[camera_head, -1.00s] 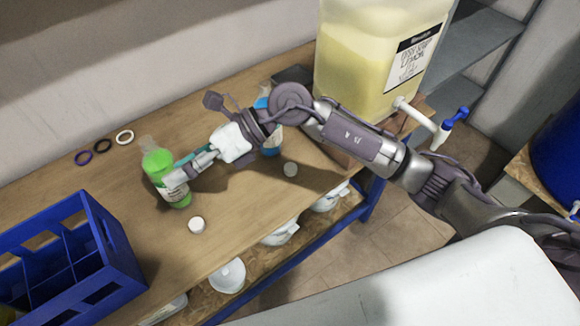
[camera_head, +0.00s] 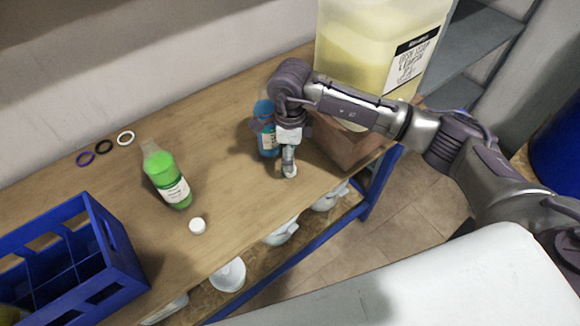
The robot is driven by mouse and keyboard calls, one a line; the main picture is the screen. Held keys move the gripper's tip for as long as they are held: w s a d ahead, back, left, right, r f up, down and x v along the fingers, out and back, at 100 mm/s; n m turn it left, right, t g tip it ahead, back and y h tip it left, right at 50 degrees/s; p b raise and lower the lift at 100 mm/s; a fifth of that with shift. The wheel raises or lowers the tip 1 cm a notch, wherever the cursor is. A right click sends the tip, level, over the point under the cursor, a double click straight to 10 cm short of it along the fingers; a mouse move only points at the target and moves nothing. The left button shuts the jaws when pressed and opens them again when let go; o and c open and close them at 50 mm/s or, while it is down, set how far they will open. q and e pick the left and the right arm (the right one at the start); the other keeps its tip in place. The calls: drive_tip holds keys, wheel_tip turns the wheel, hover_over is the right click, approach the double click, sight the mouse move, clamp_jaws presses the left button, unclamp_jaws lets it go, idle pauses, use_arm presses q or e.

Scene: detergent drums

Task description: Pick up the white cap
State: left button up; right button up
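One white cap (camera_head: 197,226) lies on the wooden table near its front edge, in front of the green bottle (camera_head: 168,181). A second white cap (camera_head: 290,171) is at the tip of my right gripper (camera_head: 289,164), partly covered by it. My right gripper points down beside the blue bottle (camera_head: 264,128). The fingers are small and seen from above, so I cannot tell whether they are closed on this cap or only around or above it. My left gripper is not in view.
A blue divided crate (camera_head: 118,255) stands at the left. Purple, black and white rings (camera_head: 125,138) lie at the back. A large yellow jug (camera_head: 350,60) stands behind my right arm. The table (camera_head: 225,160) is clear between the two bottles.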

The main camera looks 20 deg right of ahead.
drive_tip(key=shift+f+p, duration=0.3)
drive_tip(key=shift+f, duration=0.3)
drive_tip(key=f+p, duration=0.1)
drive_tip(key=f, duration=0.3)
drive_tip(key=shift+w+f, duration=0.2)
drive_tip(key=shift+c, duration=0.2)
drive_tip(key=c, duration=0.7)
